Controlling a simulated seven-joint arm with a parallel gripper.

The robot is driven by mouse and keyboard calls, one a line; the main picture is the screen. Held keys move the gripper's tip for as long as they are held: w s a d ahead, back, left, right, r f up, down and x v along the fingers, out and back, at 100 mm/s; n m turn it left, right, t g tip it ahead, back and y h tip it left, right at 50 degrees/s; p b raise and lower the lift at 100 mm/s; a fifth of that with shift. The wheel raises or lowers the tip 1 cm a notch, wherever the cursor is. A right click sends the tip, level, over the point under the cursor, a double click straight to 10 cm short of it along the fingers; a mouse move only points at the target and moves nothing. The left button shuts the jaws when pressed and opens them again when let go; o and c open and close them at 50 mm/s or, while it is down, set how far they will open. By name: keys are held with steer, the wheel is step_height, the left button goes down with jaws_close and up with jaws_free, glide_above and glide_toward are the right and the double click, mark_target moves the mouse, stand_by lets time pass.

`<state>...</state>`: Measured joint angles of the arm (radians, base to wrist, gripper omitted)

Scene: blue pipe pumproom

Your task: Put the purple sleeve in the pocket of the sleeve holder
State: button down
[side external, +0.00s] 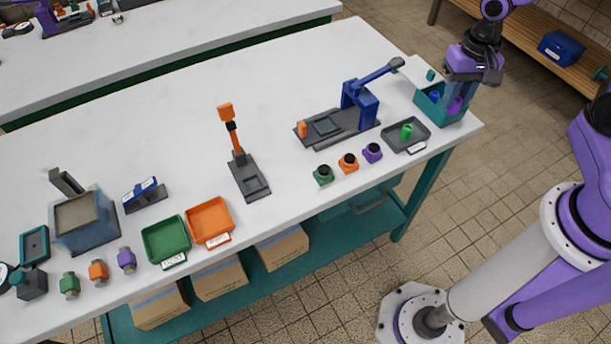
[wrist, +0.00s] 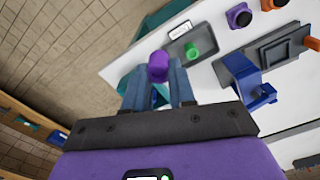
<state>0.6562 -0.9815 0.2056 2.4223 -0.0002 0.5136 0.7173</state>
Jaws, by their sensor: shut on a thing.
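My gripper (side external: 457,103) is over the teal open box (side external: 427,104) at the right end of the table. Its fingers are shut on the purple sleeve (side external: 455,106), which also shows between the fingertips in the wrist view (wrist: 158,67). The sleeve is at or just above the box; I cannot tell whether it touches. A blue piece (side external: 435,96) shows inside the box. A grey tray (side external: 420,146) with a green sleeve (side external: 406,131) lies beside it, with a white label in front. I cannot tell for sure which of these is the sleeve holder.
A blue lever press (side external: 362,101) on a grey base stands left of the box. Purple (side external: 372,152), orange (side external: 348,162) and green (side external: 323,175) blocks line the front edge. Green (side external: 164,241) and orange (side external: 210,221) trays lie further left. The table's back middle is clear.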

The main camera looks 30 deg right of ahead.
steer(key=w+a, duration=0.1)
steer(key=a, duration=3.2)
glide_above(253, 184)
steer(key=f, duration=0.8)
steer(key=shift+s+d+f, duration=0.25)
steer(key=shift+f, duration=0.15)
steer(key=shift+w+a+f, duration=0.15)
steer(key=shift+f, duration=0.15)
steer(key=shift+w+a+f, duration=0.1)
steer(key=shift+f, duration=1.55)
steer(key=shift+f, duration=0.1)
steer(key=c, duration=0.9)
jaws_free()
steer(key=shift+c, duration=0.2)
